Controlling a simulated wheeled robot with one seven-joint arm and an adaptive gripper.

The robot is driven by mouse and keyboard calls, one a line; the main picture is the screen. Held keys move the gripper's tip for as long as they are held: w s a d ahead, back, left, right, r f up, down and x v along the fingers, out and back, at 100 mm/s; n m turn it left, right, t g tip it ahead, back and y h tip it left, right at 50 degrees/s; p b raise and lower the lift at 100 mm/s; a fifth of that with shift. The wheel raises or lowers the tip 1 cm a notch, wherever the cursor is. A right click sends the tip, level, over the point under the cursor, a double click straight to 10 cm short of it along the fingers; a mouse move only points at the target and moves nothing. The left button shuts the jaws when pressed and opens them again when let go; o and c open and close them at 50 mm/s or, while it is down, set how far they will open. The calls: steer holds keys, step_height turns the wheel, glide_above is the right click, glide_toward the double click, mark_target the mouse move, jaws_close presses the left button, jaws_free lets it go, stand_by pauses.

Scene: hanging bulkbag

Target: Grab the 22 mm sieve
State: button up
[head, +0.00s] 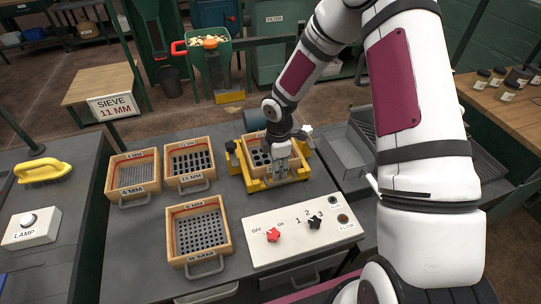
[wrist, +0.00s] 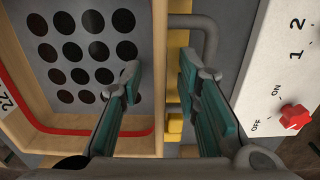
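The 22 mm sieve (head: 257,158) is a wooden frame with large round holes, seated in the yellow-clamped shaker (head: 238,170). In the wrist view its perforated plate (wrist: 85,50) fills the upper left, and part of a "22" label shows at the left edge. My gripper (head: 281,167) is over its near side; in the wrist view my gripper (wrist: 163,75) is open. One finger is over the sieve's inside, the other beyond the wooden wall, near a grey handle (wrist: 210,40). Whether the fingers touch the wall I cannot tell.
A white control panel (head: 290,232) with red and black knobs is just in front. A grey tray (head: 350,148) is at the right.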

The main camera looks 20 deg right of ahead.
jaws_close()
